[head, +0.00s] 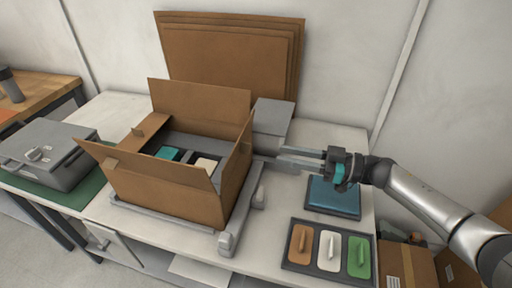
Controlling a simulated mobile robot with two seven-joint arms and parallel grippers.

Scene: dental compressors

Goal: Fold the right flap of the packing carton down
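The brown packing carton (165,195) stands open on the table. Its right flap (238,155) stands up along the right side, with a small tab on it. The back flap (205,108) is upright, the front flap (150,165) leans outward, and the left flap (138,140) lies roughly level over the left side. Inside are a teal item (168,153) and a pale item (206,164), partly hidden. My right gripper (281,157) points left, to the right of the right flap and apart from it. Its two fingers look parted, with nothing between them. My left gripper is out of view.
A grey box (272,118) stands behind the right flap. A blue pad (333,196) lies below my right gripper. A dark tray (290,262) with orange, white and green pieces is at front right. A grey case (50,155) stands at left. Flat cardboard leans on the wall.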

